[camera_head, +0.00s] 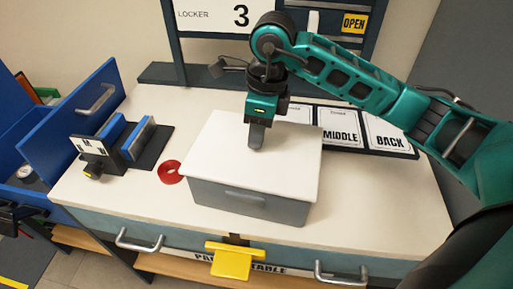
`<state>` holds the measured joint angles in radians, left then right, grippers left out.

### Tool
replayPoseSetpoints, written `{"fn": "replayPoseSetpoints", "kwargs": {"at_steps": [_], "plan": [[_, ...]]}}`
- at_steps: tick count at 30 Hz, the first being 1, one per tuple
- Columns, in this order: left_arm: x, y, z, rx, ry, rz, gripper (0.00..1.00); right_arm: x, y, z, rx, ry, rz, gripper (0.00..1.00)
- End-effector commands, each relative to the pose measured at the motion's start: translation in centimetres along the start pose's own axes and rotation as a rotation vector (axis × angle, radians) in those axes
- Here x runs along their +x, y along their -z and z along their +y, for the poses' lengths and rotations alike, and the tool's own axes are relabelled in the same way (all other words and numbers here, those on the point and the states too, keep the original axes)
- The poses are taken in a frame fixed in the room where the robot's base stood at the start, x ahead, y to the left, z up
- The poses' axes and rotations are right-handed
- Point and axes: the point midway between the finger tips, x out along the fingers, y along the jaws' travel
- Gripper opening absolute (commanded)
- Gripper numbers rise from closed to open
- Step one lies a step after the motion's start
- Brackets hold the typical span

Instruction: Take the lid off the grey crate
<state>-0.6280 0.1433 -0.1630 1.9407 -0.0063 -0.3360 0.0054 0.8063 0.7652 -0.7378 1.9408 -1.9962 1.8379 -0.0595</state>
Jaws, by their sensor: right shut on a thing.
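The grey crate (240,204) stands on the white worktop, with a handle on its front wall. A flat white lid (222,160) covers its top; I see no clear gap between the lid's front edge and the crate. My right gripper (255,146) points down at the middle of the lid, its arm coming in from the right. It is shut on a small part at the lid's middle, probably its knob, which the fingers hide. The inside of the crate is hidden. I cannot make out my left gripper.
A red ring (170,172) lies left of the crate. A dark stand with blue parts (137,139) is farther left, beside an open blue drawer (62,135). Cards marked MIDDLE (340,130) and BACK (388,135) lie behind right. The worktop's right side (375,205) is clear.

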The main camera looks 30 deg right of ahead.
Motion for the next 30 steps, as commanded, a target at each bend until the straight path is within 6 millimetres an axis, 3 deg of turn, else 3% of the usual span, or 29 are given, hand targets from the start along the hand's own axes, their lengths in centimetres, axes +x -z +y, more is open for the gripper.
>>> {"fn": "replayPoseSetpoints", "kwargs": {"at_steps": [10,16,20,30], "plan": [[0.0,0.0,0.0,0.0,0.001,0.0,0.43,-0.2,-0.1,-0.1,0.0,0.002,-0.002,0.0],[-0.1,0.1,0.0,0.0,0.001,0.0,0.43,-1.8,-0.3,-0.1,0.0,0.003,-0.003,0.0],[-0.1,0.2,0.0,0.0,0.001,0.0,0.43,-4.3,-0.6,-0.1,0.0,0.006,-0.006,0.0],[-0.8,1.5,-0.1,0.0,0.001,0.003,0.43,-14.1,-1.7,-0.1,0.0,0.007,-0.003,0.0]]}}
